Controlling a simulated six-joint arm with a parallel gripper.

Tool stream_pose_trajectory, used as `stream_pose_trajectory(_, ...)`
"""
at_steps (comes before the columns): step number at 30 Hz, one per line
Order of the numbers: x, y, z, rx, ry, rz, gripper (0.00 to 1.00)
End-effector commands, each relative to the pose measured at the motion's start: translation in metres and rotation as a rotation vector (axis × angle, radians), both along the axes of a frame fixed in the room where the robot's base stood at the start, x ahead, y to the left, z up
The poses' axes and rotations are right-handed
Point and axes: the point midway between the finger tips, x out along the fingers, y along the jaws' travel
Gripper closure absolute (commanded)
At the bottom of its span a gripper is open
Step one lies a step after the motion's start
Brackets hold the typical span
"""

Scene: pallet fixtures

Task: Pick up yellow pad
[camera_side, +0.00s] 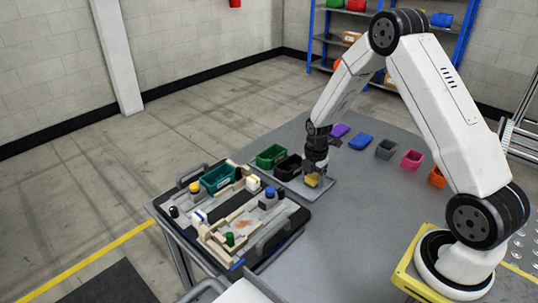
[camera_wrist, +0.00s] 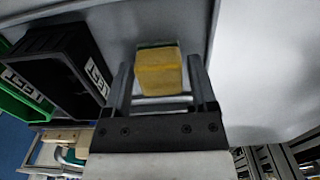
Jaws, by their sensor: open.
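The yellow pad (camera_wrist: 158,75) is a small yellow block with a dark green layer along its far edge. In the wrist view it stands between the two fingers of my gripper (camera_wrist: 163,88), with a narrow gap showing on each side. In the side view the yellow pad (camera_side: 312,180) is on a grey tray (camera_side: 322,190) on the table. My gripper (camera_side: 315,170) is right above and around it, pointing down, with its fingers open. The fingertips are too small to make out in the side view.
A black bin (camera_side: 288,167) and a green bin (camera_side: 270,156) stand close on the left. A pallet fixture (camera_side: 290,222) with a teal bin (camera_side: 221,177) and several parts is at front left. Purple, blue, grey, pink and orange bins stand behind and right. The table right of the tray is clear.

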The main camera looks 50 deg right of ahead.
Motion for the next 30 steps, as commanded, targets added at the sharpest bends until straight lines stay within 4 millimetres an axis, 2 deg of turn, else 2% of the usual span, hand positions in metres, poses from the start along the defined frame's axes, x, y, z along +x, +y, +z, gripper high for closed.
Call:
stream_pose_trajectory(1,0.0,0.0,0.0,0.0,0.0,0.0,0.3)
stream_pose_trajectory(6,0.0,0.0,0.0,0.0,0.0,0.0,0.84)
stream_pose_trajectory(8,0.0,0.0,0.0,0.0,0.0,0.0,1.0)
stream_pose_trajectory(20,0.0,0.0,0.004,0.0,0.0,0.0,1.0)
stream_pose_trajectory(26,0.001,0.0,0.016,-0.001,-0.002,0.0,1.0)
stream_pose_trajectory(30,0.001,0.0,0.032,-0.001,-0.003,0.0,1.0)
